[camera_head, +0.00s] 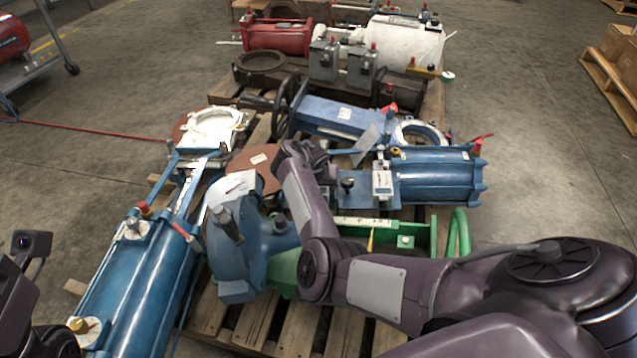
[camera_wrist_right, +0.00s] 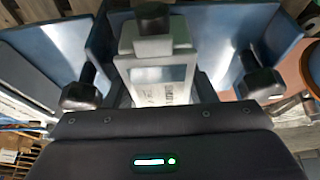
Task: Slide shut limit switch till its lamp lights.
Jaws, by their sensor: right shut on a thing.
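A grey box with a pale label window and a dark cap, which looks like the limit switch (camera_wrist_right: 158,75), lies between the fingers of my right gripper (camera_wrist_right: 170,92) in the right wrist view. My right gripper is shut on it, with a dark finger at each side. In the head view my right gripper (camera_head: 300,152) is over the middle of the pallet, and the arm and hand hide what it holds. I cannot make out a lit lamp on the switch. My left gripper's fingers are not in view; only part of my left arm shows at lower left.
Blue valve cylinders lie at left (camera_head: 145,285) and right (camera_head: 435,178) on the wooden pallet (camera_head: 255,325). A green frame (camera_head: 458,235) is beside my right arm. A red cylinder (camera_head: 275,37) and white cylinder (camera_head: 405,42) lie behind.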

